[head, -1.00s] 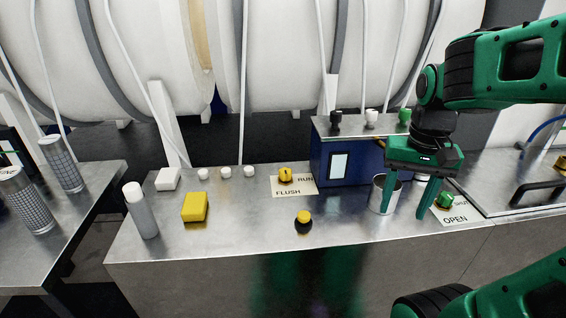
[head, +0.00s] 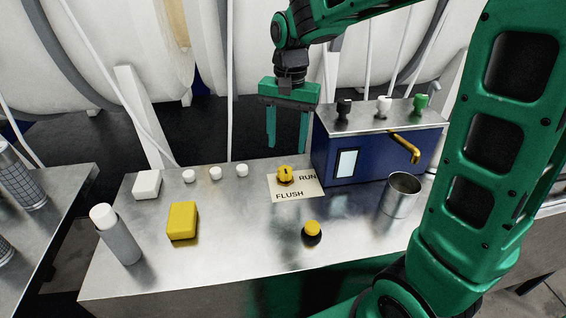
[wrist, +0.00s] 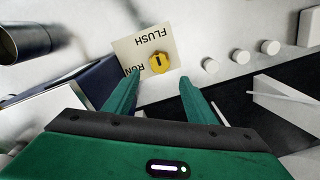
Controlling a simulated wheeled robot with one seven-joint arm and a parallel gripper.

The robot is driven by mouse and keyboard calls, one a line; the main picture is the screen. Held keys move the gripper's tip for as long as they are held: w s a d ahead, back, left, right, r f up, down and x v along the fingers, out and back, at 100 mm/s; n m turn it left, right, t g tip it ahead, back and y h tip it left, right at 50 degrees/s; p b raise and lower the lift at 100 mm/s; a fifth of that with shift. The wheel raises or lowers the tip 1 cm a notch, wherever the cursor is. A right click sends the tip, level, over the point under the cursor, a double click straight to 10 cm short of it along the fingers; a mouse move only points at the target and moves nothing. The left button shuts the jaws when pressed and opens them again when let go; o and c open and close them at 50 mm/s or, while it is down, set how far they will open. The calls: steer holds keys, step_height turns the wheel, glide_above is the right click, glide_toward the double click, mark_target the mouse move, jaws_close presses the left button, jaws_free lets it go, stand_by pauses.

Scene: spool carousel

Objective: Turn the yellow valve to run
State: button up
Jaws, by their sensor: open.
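The yellow valve (head: 285,175) is a small round knob on a white label plate (head: 313,188) on the metal bench. The plate reads RUN to the right of the knob and FLUSH below it. A dark line marks the knob's top. My gripper (head: 287,146) is open and empty, pointing down above and just behind the valve, apart from it. In the wrist view the valve (wrist: 162,63) shows beyond and between my two fingertips (wrist: 158,80), with the plate's lettering upside down.
A blue box (head: 340,165) with black, white and green knobs and a yellow spout stands right of the valve. A metal cup (head: 402,195), a yellow-topped button (head: 312,230), a yellow block (head: 183,221) and a white-capped bottle (head: 117,236) stand around. White knobs (head: 215,173) line the back.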

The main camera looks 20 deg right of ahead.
mark_target(285, 169)
step_height(285, 169, down, 8)
steer(key=shift+a+f, duration=0.15)
steer(key=shift+f, duration=0.1)
steer(key=c, duration=1)
